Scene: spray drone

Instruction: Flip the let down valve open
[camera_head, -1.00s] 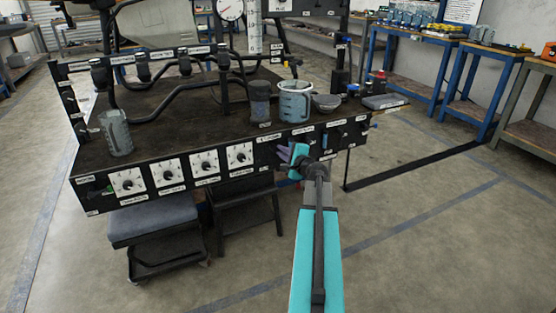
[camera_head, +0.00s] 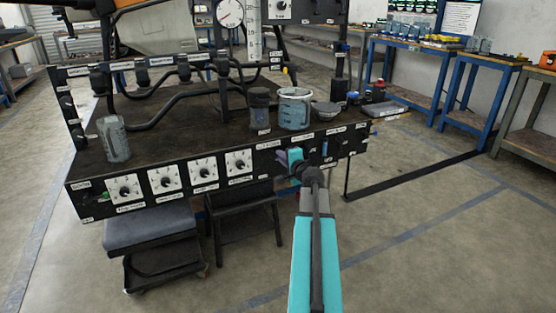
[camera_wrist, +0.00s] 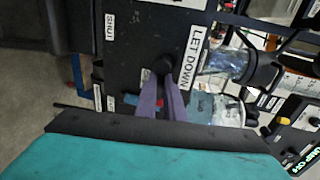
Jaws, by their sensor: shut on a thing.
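The let down valve (camera_wrist: 163,64) is a dark round knob on the black front panel, beside the "LET DOWN" label (camera_wrist: 190,58) in the wrist view. A "SHUT" label (camera_wrist: 110,30) is on the same panel. My gripper (camera_wrist: 164,82) has purple fingers that close together at the knob, shut on the valve's handle. The fingertips cover the gripped part, so its exact angle is hard to tell. In the head view, my gripper (camera_head: 283,157) is at the panel front, right of the dials, and my teal wrist hides part of the valve.
Several white dials (camera_head: 166,179) line the panel left of my gripper. A blue measuring jug (camera_head: 294,108) and a dark-lidded jar (camera_head: 260,107) stand on the bench top (camera_head: 190,140) above. A grey stool (camera_head: 150,221) is below left.

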